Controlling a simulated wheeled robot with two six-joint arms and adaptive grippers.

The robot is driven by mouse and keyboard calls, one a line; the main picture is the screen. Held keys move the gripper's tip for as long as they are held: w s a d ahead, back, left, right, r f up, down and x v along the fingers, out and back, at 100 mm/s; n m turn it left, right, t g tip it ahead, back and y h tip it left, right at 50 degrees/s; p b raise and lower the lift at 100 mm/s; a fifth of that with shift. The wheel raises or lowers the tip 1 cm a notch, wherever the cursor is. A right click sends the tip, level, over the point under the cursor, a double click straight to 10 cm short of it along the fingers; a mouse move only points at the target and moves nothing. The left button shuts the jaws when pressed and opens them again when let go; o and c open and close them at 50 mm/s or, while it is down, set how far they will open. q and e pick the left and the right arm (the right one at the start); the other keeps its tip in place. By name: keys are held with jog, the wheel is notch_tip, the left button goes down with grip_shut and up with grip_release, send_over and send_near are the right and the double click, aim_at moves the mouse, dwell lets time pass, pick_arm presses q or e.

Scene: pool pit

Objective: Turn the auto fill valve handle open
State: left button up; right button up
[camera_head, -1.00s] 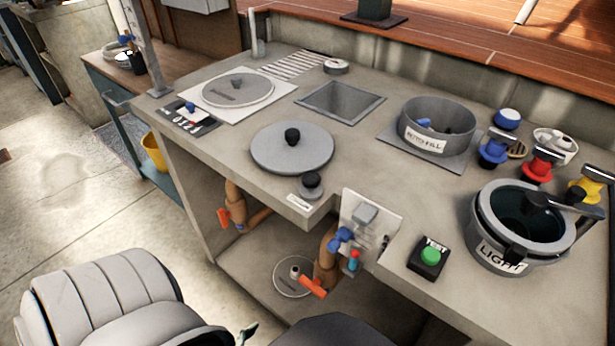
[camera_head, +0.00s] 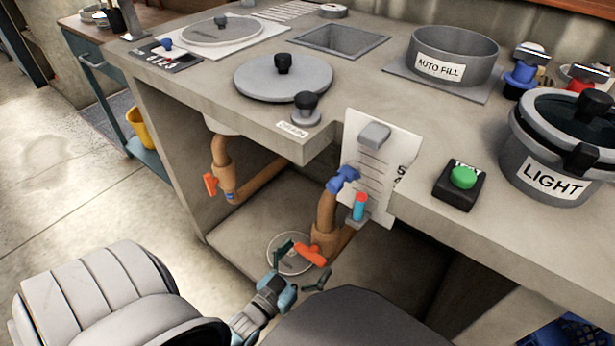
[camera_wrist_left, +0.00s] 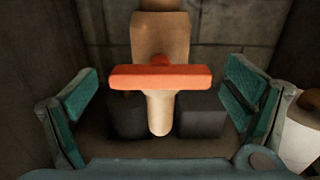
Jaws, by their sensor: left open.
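An orange valve handle (camera_head: 310,253) sits low on the brown pipe (camera_head: 327,222) under the counter notch. In the left wrist view the same orange handle (camera_wrist_left: 160,77) lies crosswise in front of the pipe. My left gripper (camera_head: 301,265) is open around the handle's area, with one teal finger on each side in the wrist view (camera_wrist_left: 163,95). I cannot tell whether a finger touches it. A second orange handle (camera_head: 210,185) is on another pipe to the left. A blue handle (camera_head: 343,179) tops the near pipe. My right gripper is not in view.
The grey counter (camera_head: 400,160) overhangs the pipes. On it stand a pot labelled AUTO FILL (camera_head: 455,55), a pot labelled LIGHT (camera_head: 550,150) and a green button (camera_head: 463,177). The lower shelf is mostly clear.

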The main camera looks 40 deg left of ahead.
pick_arm(q)
jog(key=shift+w, duration=0.15)
jog(key=c, duration=1.2)
jog(key=shift+o, duration=0.2)
